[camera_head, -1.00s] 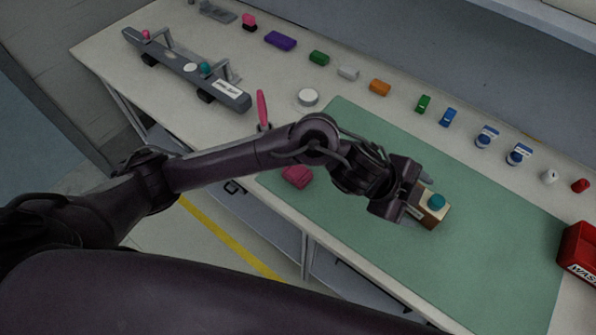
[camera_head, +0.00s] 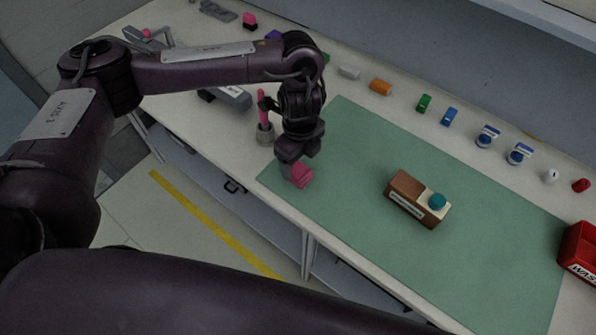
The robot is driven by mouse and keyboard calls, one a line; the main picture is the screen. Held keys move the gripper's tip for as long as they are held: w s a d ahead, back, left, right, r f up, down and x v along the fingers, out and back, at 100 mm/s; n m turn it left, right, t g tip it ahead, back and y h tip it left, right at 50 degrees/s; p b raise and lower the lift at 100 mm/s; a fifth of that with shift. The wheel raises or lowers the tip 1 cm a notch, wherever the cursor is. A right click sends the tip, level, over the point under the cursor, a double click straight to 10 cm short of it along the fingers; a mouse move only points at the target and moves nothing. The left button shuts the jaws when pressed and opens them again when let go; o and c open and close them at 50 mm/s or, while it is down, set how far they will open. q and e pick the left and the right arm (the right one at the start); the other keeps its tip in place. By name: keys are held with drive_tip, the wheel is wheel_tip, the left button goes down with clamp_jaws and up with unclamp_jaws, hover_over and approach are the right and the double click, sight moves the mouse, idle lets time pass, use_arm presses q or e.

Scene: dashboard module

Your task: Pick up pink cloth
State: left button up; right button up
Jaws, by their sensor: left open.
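The pink cloth (camera_head: 301,176) is a small folded piece on the left end of the green mat (camera_head: 350,205). My left gripper (camera_head: 291,172) points down right at the cloth and hides its left part. The jaws are open; I cannot tell whether the fingers touch the cloth. My right gripper is not in view.
A brown and cream box (camera_head: 408,200) with a teal knob (camera_head: 437,202) sits mid-mat. A pink-handled tool (camera_head: 263,112) stands upright in a holder just left of my gripper. Small coloured blocks line the back, and a red bin (camera_head: 578,250) stands at right.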

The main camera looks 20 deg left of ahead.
sight(298, 170)
use_arm(q)
drive_tip(key=f, duration=0.4)
drive_tip(key=shift+s+a+f, duration=0.1)
drive_tip(key=shift+s+a, duration=0.05)
drive_tip(key=shift+a, duration=0.05)
drive_tip(key=shift+c, duration=0.3)
drive_tip(key=c, duration=1)
drive_tip(key=shift+r, duration=0.55)
wheel_tip(298, 170, up, 19)
drive_tip(key=p, duration=0.2)
